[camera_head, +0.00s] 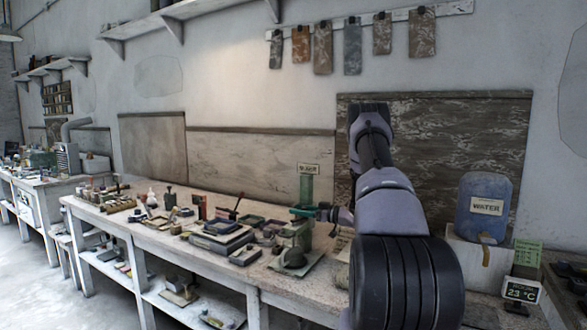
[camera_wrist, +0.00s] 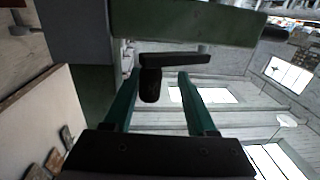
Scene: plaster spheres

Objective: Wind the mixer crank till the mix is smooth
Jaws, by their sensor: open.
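The mixer (camera_head: 293,258) stands on the workbench as a grey-green machine with a tall green cylinder above it. In the wrist view its green housing (camera_wrist: 190,22) fills the top. Below the housing is the black crank arm (camera_wrist: 180,60), with a dark handle (camera_wrist: 150,88) hanging from its left end. My gripper (camera_head: 301,212) is at the mixer's front side in the head view. In the wrist view my gripper (camera_wrist: 159,76) is open, with its teal fingers on either side of the handle. The handle appears nearer the left finger; contact cannot be told. The mix is not visible.
Shallow trays (camera_head: 220,236) and small tools crowd the bench (camera_head: 150,237) left of the mixer. A blue water container (camera_head: 483,222) stands on a white block at the right, near a temperature display (camera_head: 521,290). Sample strips hang on the wall above.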

